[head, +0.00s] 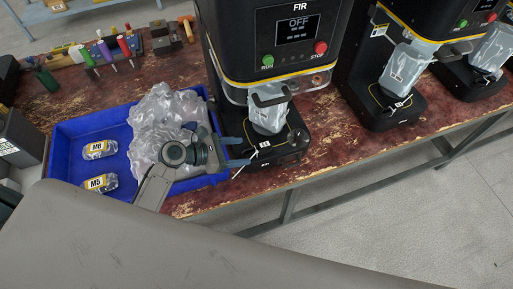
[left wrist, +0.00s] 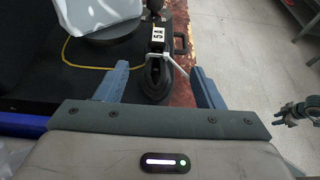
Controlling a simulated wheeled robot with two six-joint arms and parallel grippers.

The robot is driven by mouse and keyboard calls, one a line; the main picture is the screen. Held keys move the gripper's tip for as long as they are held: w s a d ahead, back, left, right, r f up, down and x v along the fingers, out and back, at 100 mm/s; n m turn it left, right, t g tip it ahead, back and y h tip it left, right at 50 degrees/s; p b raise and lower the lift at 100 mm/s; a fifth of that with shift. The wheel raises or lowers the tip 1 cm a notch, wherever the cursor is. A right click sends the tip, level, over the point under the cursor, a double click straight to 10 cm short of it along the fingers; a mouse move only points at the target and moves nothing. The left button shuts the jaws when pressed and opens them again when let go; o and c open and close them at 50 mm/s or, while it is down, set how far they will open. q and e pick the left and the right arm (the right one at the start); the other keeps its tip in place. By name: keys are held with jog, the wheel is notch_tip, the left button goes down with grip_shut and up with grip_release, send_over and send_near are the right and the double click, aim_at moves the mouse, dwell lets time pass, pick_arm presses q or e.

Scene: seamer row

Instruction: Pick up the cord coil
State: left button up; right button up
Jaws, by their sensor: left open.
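The cord coil (left wrist: 154,80) is a dark bundle with a white tie and a white tag marked 5A. It lies at the front edge of the black base of the seamer marked FIR. In the head view the coil (head: 267,152) is small and dark beside its tag. My left gripper (head: 243,151) is open at the coil. In the left wrist view its fingers (left wrist: 159,72) stand either side of the coil, with a gap on both sides. What seems to be my right gripper (left wrist: 299,112) shows at the right edge, too small to read its jaws.
Another seamer (head: 395,60) stands to the right. Open floor lies beyond the worn red bench edge.

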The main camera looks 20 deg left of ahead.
aim_at(250, 150)
pick_arm(q)
jog(key=shift+w+d+f, duration=0.2)
jog(key=shift+w+d, duration=0.05)
jog(key=shift+w, duration=0.05)
jog(key=shift+p+x, duration=0.65)
jog(key=shift+x, duration=0.4)
jog(key=x, duration=0.2)
jog(key=shift+w+d+f, duration=0.15)
jog(key=shift+w, duration=0.05)
jog(key=shift+w+d+f+p, duration=0.2)
jog(key=shift+p, duration=0.1)
jog(key=shift+c, duration=0.2)
jog(key=c, duration=1.1)
pick_arm(e)
jog(key=w+r, duration=0.2)
jog(key=w, duration=0.1)
jog(key=shift+a, duration=0.1)
